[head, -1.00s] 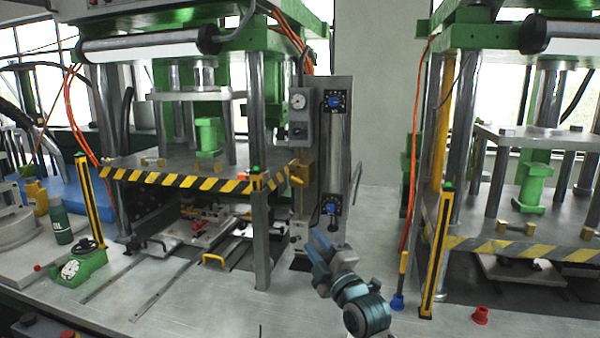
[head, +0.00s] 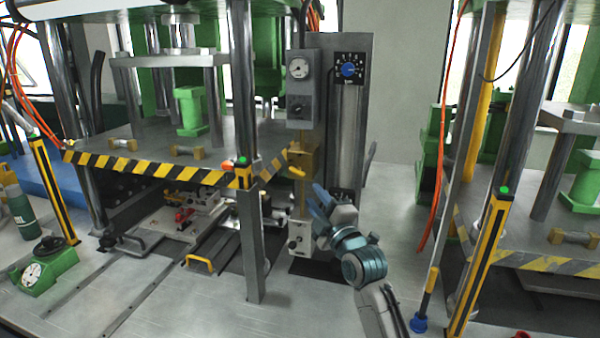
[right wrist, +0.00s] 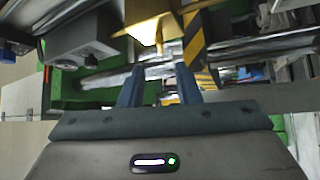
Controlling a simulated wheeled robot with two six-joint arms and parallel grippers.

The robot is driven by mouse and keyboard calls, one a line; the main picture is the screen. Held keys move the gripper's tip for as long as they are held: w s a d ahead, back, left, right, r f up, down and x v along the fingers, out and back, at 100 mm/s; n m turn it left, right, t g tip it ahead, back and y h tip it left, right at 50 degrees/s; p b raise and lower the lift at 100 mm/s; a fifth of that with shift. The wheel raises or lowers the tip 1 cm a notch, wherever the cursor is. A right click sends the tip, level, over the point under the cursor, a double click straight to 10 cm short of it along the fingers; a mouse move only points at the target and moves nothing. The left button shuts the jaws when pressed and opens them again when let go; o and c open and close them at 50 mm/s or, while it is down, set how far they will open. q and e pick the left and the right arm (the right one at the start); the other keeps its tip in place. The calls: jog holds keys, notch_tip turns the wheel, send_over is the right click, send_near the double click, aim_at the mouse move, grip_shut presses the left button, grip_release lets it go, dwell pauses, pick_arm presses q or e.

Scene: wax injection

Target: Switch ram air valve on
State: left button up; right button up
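A control column (head: 363,125) stands between the two presses. It carries a gauge box with a knob (head: 300,108), a blue dial (head: 348,70), a brass block with a yellow lever-like part (head: 303,160) and a small grey box with a knob (head: 299,238). No readable label shows which one is the ram air valve. My right gripper (head: 315,203) is in front of the column's lower part, below the brass block. In the right wrist view its two blue fingers (right wrist: 158,68) are apart with nothing between them; a brass-yellow part (right wrist: 147,28) lies just beyond. My left gripper is out of view.
A striped press table edge (head: 160,168) and a post with a green top (head: 243,180) stand left of the gripper. A yellow-black post (head: 480,262) stands right. Bare bench (head: 290,310) lies in front of the column.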

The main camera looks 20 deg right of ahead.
aim_at(299, 174)
jog(key=p+x, duration=0.3)
jog(key=x, duration=0.6)
jog(key=shift+w, duration=0.15)
jog(key=shift+a, duration=0.1)
jog(key=shift+c, duration=0.2)
grip_shut()
